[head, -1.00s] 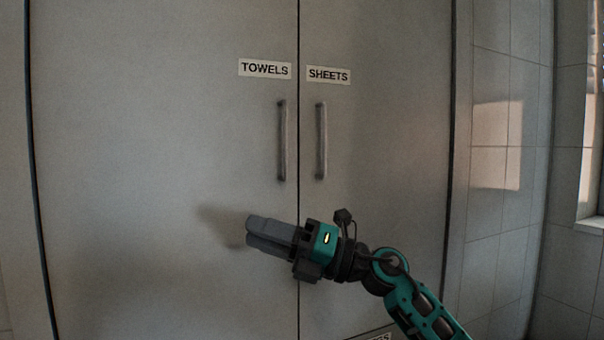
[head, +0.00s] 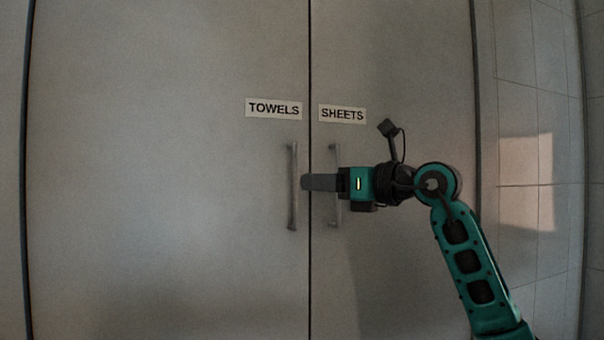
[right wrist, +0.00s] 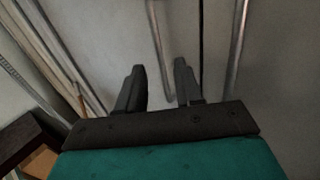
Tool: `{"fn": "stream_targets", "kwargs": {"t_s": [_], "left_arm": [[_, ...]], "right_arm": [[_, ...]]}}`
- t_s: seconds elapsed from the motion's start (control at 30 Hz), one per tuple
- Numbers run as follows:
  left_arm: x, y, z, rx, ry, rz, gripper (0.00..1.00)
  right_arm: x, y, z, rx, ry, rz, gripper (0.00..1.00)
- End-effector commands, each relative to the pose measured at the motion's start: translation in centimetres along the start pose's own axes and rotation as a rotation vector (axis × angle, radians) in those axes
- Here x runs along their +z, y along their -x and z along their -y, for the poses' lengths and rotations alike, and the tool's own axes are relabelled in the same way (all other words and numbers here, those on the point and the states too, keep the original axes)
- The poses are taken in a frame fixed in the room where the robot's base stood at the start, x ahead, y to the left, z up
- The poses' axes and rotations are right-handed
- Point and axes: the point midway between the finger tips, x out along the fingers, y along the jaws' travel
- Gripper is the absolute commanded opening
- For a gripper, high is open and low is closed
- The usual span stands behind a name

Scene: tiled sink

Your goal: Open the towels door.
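The towels door (head: 150,180) is the left of two grey doors, labelled TOWELS (head: 274,109), and looks shut. Its vertical bar handle (head: 293,190) stands just left of the seam. My right gripper (head: 305,182) reaches in from the right at mid-handle height, its fingertips just right of this handle. In the right wrist view, the gripper (right wrist: 160,75) is open, with a metal handle (right wrist: 157,35) showing in the gap between the fingertips. I cannot tell whether they touch. My left gripper is out of view.
The sheets door (head: 410,280), labelled SHEETS (head: 342,114), is on the right. Its handle (head: 335,155) is partly hidden behind my right gripper. A tiled wall (head: 535,90) stands to the right. The space before the towels door is clear.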

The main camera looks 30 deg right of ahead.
Motion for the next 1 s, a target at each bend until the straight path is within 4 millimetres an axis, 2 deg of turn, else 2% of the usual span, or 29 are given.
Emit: {"fn": "stream_targets", "kwargs": {"t_s": [0.1, 0.3, 0.67, 1.0], "left_arm": [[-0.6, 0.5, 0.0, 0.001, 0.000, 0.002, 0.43], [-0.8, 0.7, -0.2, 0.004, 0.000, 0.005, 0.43], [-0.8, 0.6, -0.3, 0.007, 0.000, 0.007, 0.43], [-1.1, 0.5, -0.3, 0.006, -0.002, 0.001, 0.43]], "right_arm": [[0.2, -2.2, -0.1, 0.003, -0.002, 0.001, 0.35], [0.1, -4.1, 0.0, 0.001, -0.001, 0.001, 0.35], [-0.1, -4.5, 0.0, 0.000, 0.000, 0.000, 0.34], [-0.1, -4.5, 0.0, 0.001, 0.000, 0.000, 0.02]]}}
